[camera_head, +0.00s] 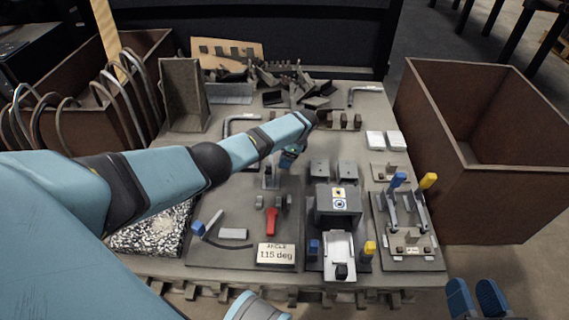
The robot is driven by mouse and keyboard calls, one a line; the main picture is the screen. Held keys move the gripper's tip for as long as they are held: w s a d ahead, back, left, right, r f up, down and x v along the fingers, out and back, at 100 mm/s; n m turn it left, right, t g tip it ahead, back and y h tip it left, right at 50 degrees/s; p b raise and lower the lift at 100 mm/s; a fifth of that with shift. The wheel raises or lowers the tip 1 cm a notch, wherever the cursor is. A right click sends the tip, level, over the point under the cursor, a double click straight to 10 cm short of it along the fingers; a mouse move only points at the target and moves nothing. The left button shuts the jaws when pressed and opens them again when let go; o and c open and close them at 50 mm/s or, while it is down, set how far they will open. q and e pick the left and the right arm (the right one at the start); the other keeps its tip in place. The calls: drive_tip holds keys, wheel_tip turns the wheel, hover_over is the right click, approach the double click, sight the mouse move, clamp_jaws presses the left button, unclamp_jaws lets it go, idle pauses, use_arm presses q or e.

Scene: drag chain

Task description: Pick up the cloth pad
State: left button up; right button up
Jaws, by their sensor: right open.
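The cloth pad (150,236) is a speckled black-and-white pad lying flat at the left front of the workbench. My left arm (165,180) passes over it and hides its upper part. That arm reaches to the middle of the bench, well beyond the pad; its gripper is too small and dark there to read. My right gripper (476,297) shows as two blue fingers at the bottom right corner. It is open and empty, off the bench's front right, far from the pad.
The bench (160,268) carries a fixture with a "115 deg" label (276,254), a grey clamp block (338,205) and blue and yellow levers (408,200). Dark loose links lie at the back. Brown bins stand left (55,85) and right (510,185).

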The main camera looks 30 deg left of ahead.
use_arm(q)
drive_tip(key=c, duration=1)
use_arm(e)
drive_tip(key=shift+r, duration=0.1)
use_arm(q)
drive_tip(key=shift+r+p, duration=0.35)
drive_tip(key=shift+r, duration=0.15)
wheel_tip(320, 180, up, 4)
drive_tip(key=p, duration=0.2)
drive_tip(key=shift+p, duration=0.3)
wheel_tip(320, 180, up, 15)
drive_tip(key=p, duration=0.7)
use_arm(e)
wheel_tip(320, 180, up, 7)
drive_tip(key=d+m+t+h, duration=0.1)
drive_tip(key=t, duration=0.1)
drive_tip(key=shift+s+d+m, duration=0.2)
drive_tip(key=shift+s+m, duration=0.1)
drive_tip(key=shift+m, duration=0.1)
